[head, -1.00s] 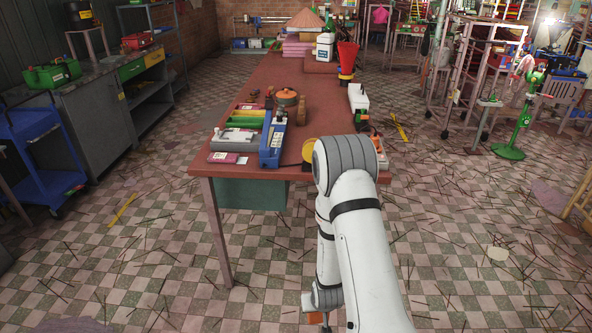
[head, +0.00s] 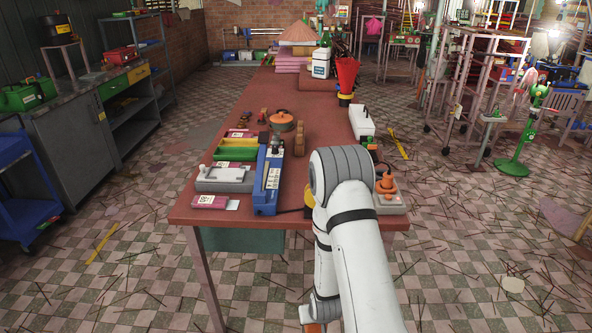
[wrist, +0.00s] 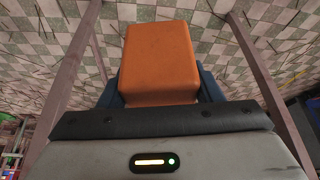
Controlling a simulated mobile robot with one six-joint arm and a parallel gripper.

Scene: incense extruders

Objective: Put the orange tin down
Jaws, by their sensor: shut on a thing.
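The orange tin (wrist: 162,55) is a block-like shape with rounded edges, filling the upper middle of the wrist view. My gripper (wrist: 160,90) is shut on it, with a dark blue finger on each side. Tiled floor and table legs show behind the tin. In the head view only a sliver of the orange tin (head: 314,327) shows at the bottom edge, below my wrist. The fingers are out of that view. The tin is held low, in front of the table's near end and apart from its top.
The long red-brown table (head: 325,135) has a clear strip along its middle. A blue device (head: 268,180), trays and a lidded orange pot (head: 282,121) stand on the left. A grey box with an orange knob (head: 388,195) sits at the right front. My arm hides part of the near edge.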

